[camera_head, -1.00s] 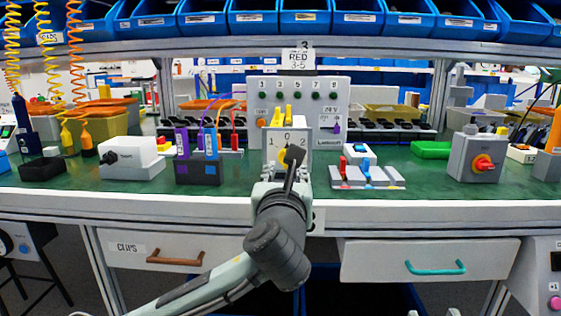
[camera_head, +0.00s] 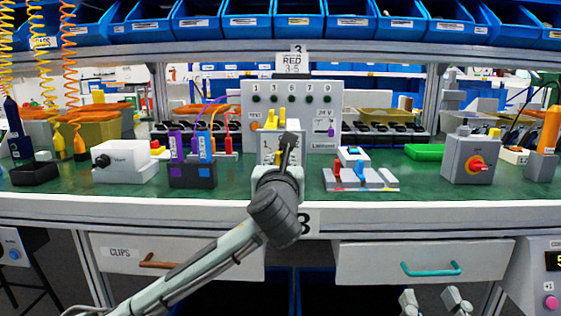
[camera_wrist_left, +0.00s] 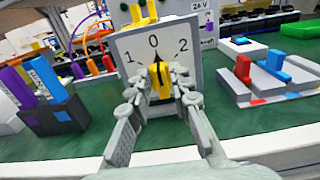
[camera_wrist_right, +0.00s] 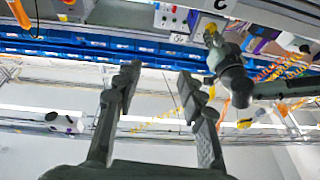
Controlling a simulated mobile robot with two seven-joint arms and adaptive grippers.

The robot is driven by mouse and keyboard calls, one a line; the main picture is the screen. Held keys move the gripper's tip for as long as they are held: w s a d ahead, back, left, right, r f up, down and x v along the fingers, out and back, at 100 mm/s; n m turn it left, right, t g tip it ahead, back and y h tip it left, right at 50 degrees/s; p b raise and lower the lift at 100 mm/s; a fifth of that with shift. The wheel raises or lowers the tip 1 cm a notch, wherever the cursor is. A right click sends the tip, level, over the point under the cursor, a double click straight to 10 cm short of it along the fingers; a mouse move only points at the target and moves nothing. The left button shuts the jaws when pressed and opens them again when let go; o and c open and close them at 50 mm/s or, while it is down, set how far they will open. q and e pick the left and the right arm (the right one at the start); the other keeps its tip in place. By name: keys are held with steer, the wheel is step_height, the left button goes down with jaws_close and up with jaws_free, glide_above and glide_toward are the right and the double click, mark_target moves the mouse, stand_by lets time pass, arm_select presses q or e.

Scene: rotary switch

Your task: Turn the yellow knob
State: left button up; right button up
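The yellow knob (camera_wrist_left: 160,82) sits on the front of a grey switch box (camera_wrist_left: 128,48) with a white face marked 1, 0 and 2. Its black pointer is at 0. In the left wrist view, the fingers of my left gripper (camera_wrist_left: 161,84) are drawn in on both sides of the knob and appear to touch it. In the head view, my left gripper (camera_head: 281,160) is in front of the switch box (camera_head: 268,146) and hides the knob. My right gripper (camera_wrist_right: 157,78) is open and empty; its fingertips also show at the bottom of the head view (camera_head: 431,301).
Right of the box is a grey base with red and blue levers (camera_head: 361,180), then a grey box with a red knob (camera_head: 470,158). A panel (camera_head: 325,98) stands behind.

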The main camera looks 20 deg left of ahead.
arm_select(q)
jaws_close()
